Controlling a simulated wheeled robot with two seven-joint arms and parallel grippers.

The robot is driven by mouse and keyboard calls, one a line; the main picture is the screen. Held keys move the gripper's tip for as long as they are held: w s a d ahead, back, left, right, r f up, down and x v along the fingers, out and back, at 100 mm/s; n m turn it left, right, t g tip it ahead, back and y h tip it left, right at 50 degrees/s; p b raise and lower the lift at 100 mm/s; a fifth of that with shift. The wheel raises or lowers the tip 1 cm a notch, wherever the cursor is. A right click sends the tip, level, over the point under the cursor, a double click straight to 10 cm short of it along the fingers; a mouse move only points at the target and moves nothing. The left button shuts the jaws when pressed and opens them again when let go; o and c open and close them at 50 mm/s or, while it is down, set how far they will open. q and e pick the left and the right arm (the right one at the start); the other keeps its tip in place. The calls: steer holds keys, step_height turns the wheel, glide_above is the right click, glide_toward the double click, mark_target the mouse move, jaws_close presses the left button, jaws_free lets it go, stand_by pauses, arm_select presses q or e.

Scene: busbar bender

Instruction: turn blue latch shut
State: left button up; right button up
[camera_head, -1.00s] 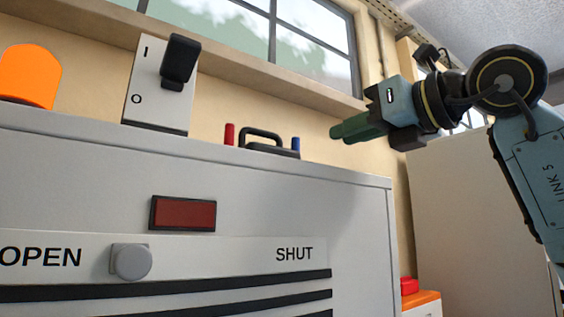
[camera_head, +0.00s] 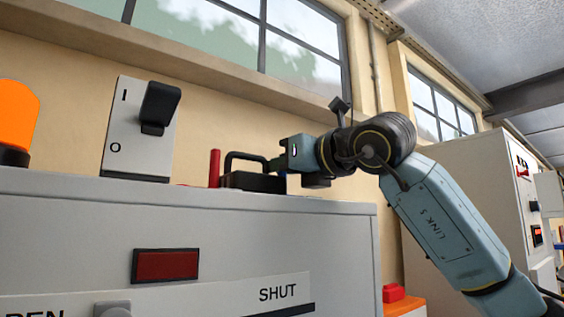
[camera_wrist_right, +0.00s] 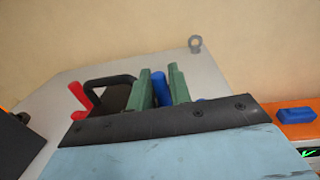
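The blue latch (camera_wrist_right: 160,88) is an upright blue peg. In the right wrist view it stands between the two green fingers of my right gripper (camera_wrist_right: 161,85). The fingers are apart on either side of it, and I see no clear grip. In the head view my right gripper (camera_head: 277,163) reaches in from the right at the black handle (camera_head: 245,162) on top of the grey cabinet. There the gripper mostly hides the latch. A red latch (camera_head: 214,168) stands upright at the handle's left end. My left gripper is not in view.
The grey cabinet (camera_head: 340,250) has a dark red panel (camera_head: 165,265) and a slider knob (camera_head: 112,310) left of SHUT. A switch box (camera_head: 140,130) and an orange lamp (camera_head: 17,115) stand on top to the left. A grey ring (camera_wrist_right: 195,43) shows in the wrist view.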

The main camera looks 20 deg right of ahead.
jaws_close()
steer(key=shift+w+a+m+t+h+b, duration=0.15)
steer(key=shift+m+t+h+b, duration=0.15)
steer(key=shift+m+h+b, duration=0.3)
steer(key=shift+h, duration=0.5)
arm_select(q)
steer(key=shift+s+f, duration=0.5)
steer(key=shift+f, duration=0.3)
arm_select(e)
jaws_free()
steer(key=shift+w, duration=0.1)
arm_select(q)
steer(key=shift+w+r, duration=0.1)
